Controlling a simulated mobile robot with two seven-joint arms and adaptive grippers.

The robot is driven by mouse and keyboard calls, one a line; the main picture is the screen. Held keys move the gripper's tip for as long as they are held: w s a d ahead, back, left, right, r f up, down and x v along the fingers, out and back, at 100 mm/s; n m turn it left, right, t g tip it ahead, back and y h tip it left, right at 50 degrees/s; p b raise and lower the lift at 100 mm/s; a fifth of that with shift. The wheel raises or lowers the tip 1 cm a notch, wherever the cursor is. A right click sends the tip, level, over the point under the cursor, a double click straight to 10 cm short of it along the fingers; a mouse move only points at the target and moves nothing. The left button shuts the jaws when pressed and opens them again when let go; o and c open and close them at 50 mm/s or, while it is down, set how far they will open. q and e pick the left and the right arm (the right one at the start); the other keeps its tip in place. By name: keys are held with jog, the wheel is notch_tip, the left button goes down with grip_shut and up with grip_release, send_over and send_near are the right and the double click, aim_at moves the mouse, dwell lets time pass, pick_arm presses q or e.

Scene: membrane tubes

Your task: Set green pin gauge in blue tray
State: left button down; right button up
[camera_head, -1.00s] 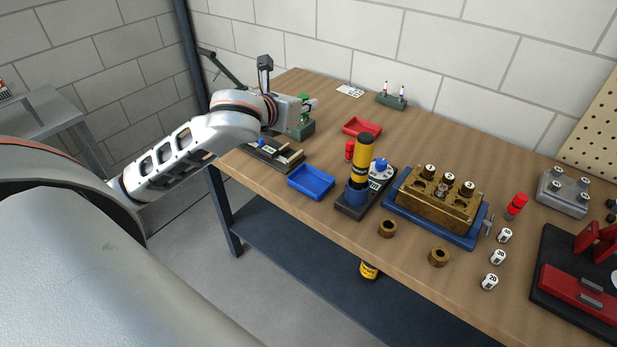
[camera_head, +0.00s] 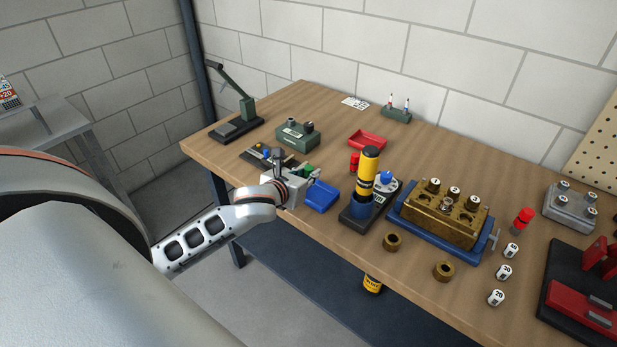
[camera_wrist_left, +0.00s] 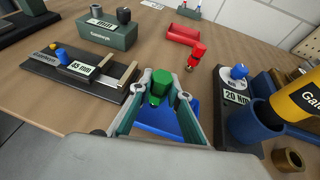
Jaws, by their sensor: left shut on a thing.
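The green pin gauge (camera_wrist_left: 161,85) is between the fingertips of my left gripper (camera_wrist_left: 160,92), which is shut on it. In the head view the green pin gauge (camera_head: 308,170) shows at the end of my left gripper (camera_head: 305,174). The blue tray (camera_head: 322,196) lies on the bench just beside the gripper. My right gripper does not show.
A dark fixture marked 45 mm (camera_wrist_left: 75,75) stands left of the gripper. A red gauge (camera_wrist_left: 196,56) and red tray (camera_wrist_left: 183,34) are behind. A yellow-and-black cylinder in a blue holder (camera_head: 367,175) stands close right of the blue tray. A green block (camera_head: 297,134) is farther back.

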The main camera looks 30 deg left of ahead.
pick_arm(q)
jog(key=shift+f, duration=0.7)
jog(key=shift+f, duration=0.15)
jog(key=c, duration=1.9)
grip_release()
jog(key=v, duration=1.2)
